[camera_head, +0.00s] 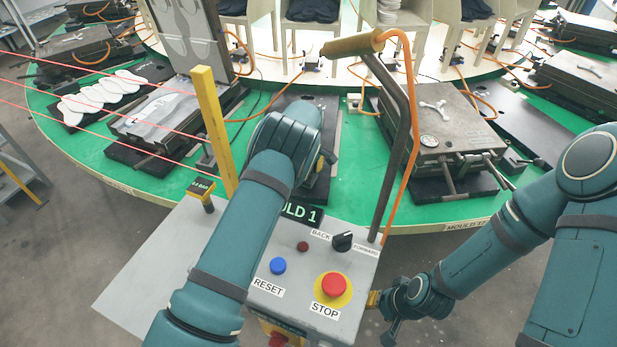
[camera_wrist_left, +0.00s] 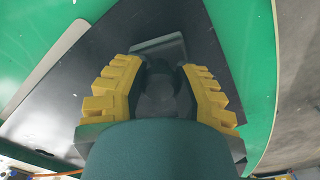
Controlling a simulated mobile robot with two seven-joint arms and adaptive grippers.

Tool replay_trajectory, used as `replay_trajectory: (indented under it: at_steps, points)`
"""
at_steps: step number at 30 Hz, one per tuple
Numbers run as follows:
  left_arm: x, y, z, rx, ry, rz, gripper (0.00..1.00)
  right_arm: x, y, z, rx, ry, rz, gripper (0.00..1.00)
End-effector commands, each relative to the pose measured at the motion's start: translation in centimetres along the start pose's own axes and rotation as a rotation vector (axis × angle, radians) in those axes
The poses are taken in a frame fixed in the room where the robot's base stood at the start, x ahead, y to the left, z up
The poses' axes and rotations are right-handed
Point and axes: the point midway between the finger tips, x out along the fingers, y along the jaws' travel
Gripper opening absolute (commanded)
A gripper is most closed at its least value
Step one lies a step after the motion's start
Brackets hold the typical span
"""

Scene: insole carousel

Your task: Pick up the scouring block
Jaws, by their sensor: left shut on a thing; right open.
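My left gripper (camera_wrist_left: 158,68) is over a black plate on the green carousel, its yellow fingers pointing down at it. In the head view my left forearm and wrist hide most of it. It is shut on a dark grey block (camera_wrist_left: 160,50), which shows between and just beyond the fingertips and seems to be the scouring block. The block's underside is hidden, so I cannot tell whether it touches the plate. My right gripper (camera_head: 381,318) is open, low beside the right side of the control box, and partly hidden.
The control box (camera_head: 262,309) with a red stop button (camera_head: 334,286) stands in front. A yellow post (camera_head: 214,130) and a bent dark handle (camera_head: 392,140) rise near my left arm. A closed mould (camera_head: 437,122) is to the right. White insoles (camera_head: 100,92) lie at the left.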

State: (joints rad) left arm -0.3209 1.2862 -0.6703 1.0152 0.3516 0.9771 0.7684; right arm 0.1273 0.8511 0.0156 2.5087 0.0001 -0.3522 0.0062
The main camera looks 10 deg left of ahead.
Motion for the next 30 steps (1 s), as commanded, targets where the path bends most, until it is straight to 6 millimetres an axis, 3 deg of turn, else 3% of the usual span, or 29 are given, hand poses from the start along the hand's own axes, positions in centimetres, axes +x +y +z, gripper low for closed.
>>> replay_trajectory:
  at_steps: [11,17,23,30]
  points:
    - [-0.2,0.0,0.1,0.0,-0.002,-0.001,0.0,0.0,0.0,0.0,0.0,0.0,0.0,0.51]
    - [-2.1,0.0,0.1,0.0,-0.002,0.001,0.0,-0.3,-0.1,-0.1,0.001,0.002,0.0,0.51]
    - [-6.5,0.1,0.0,0.0,0.0,0.005,0.0,-0.8,-0.3,-0.3,0.002,0.007,0.001,0.51]
    - [-14.3,0.1,0.0,0.0,0.0,0.005,0.0,-1.7,-0.6,-0.7,0.005,0.015,0.002,0.51]
